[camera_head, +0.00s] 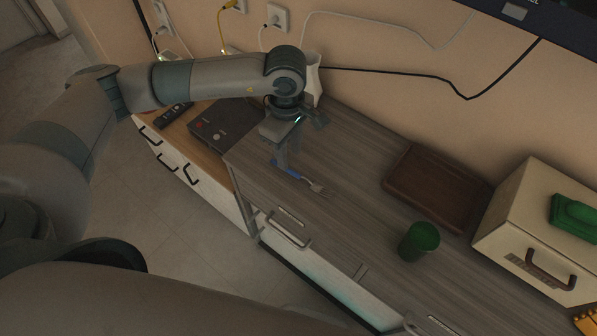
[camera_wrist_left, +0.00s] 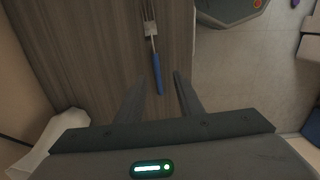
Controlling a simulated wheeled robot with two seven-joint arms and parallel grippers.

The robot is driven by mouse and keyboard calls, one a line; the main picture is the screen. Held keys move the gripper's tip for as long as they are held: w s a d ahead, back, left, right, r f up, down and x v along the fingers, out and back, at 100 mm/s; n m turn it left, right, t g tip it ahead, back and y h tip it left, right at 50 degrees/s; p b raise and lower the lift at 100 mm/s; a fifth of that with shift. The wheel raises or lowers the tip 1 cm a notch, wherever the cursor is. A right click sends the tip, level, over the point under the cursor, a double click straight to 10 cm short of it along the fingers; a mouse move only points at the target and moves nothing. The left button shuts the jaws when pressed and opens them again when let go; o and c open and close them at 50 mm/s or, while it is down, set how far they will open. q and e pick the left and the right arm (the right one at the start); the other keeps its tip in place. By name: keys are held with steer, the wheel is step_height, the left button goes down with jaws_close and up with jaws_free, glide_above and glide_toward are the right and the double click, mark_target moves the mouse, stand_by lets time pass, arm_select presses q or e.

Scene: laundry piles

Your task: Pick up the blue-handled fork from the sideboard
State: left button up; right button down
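The fork (camera_head: 314,186) lies flat on the grey wood-grain sideboard (camera_head: 345,150), near its front edge. Its blue handle (camera_head: 287,169) points toward my left gripper (camera_head: 282,161), and its metal tines point away to the right. In the left wrist view the blue handle (camera_wrist_left: 157,74) shows just beyond and between the fingertips of my left gripper (camera_wrist_left: 159,80). The fingers are apart with nothing held. They are above the handle's end in the head view; I cannot tell the exact height gap. My right gripper is not in view.
A white vase (camera_head: 312,77) stands behind my left wrist. A green cup (camera_head: 419,241), a brown wooden tray (camera_head: 437,184) and a cream box (camera_head: 535,225) stand farther right. A dark box (camera_head: 224,124) is on the lower cabinet at left. Sideboard around the fork is clear.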

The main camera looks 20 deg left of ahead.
mark_target(292, 171)
arm_select(q)
steer(key=shift+f, duration=0.95)
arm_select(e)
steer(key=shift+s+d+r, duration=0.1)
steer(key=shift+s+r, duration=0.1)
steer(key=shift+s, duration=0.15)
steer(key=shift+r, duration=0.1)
